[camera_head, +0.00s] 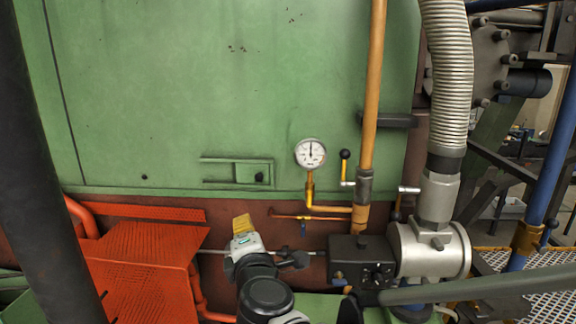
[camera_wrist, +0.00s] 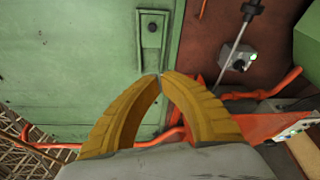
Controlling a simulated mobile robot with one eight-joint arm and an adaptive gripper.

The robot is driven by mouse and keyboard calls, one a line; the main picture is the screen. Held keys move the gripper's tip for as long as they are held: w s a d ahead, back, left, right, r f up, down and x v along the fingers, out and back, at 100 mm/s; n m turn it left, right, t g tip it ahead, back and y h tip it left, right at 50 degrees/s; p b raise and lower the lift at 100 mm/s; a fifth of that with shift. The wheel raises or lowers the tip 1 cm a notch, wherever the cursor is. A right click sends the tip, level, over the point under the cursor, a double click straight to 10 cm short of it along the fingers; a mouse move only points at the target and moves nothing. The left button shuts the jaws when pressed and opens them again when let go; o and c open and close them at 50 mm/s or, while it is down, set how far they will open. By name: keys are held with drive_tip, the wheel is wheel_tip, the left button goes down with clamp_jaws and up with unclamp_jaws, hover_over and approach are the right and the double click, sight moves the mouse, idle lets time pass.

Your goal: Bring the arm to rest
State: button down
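My gripper (camera_head: 241,222) shows at the lower middle of the head view, its yellow fingers extended toward the furnace's lower wall. In the wrist view my gripper (camera_wrist: 161,76) has its two ribbed yellow fingers curved together, with the tips meeting. Nothing shows between them. My dark arm reaches in from the bottom of the head view and hides part of what lies behind it. The green furnace panel (camera_head: 240,90) is behind the gripper. Its small latch plate (camera_wrist: 152,32) is seen beyond the fingertips in the wrist view.
A pressure gauge (camera_head: 310,153), a yellow pipe (camera_head: 373,90) and a dark control box (camera_head: 361,263) are to the gripper's right. A silver flexible hose (camera_head: 447,70) stands farther right. An orange perforated guard (camera_head: 143,260) is at the left. A grey box (camera_wrist: 238,57) shows in the wrist view.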

drive_tip(key=s+d+f+m+g+h+b, duration=0.25)
drive_tip(key=d+f+m+b, duration=0.45)
drive_tip(key=d, duration=0.4)
drive_tip(key=s+d+f+m+g+h+b, duration=0.1)
drive_tip(key=s+d+f+m+h+b, duration=0.3)
drive_tip(key=d+f, duration=0.6)
drive_tip(key=s+d+f+m+g+y+b, duration=0.1)
drive_tip(key=s+d+f+m+g+b, duration=0.1)
drive_tip(key=s+f+m+b, duration=0.4)
drive_tip(key=s+d+f+m+g+y+b, duration=0.1)
drive_tip(key=s+d+f+m+g+b, duration=0.2)
drive_tip(key=f, duration=1.1)
drive_tip(key=s+d+m+b, duration=0.2)
drive_tip(key=s+m+b, duration=0.1)
drive_tip(key=s+b, duration=0.1)
drive_tip(key=shift+s+d+f+m+g, duration=0.2)
drive_tip(key=shift+s+m+g, duration=0.15)
drive_tip(key=shift+s, duration=0.5)
drive_tip(key=shift+r, duration=0.1)
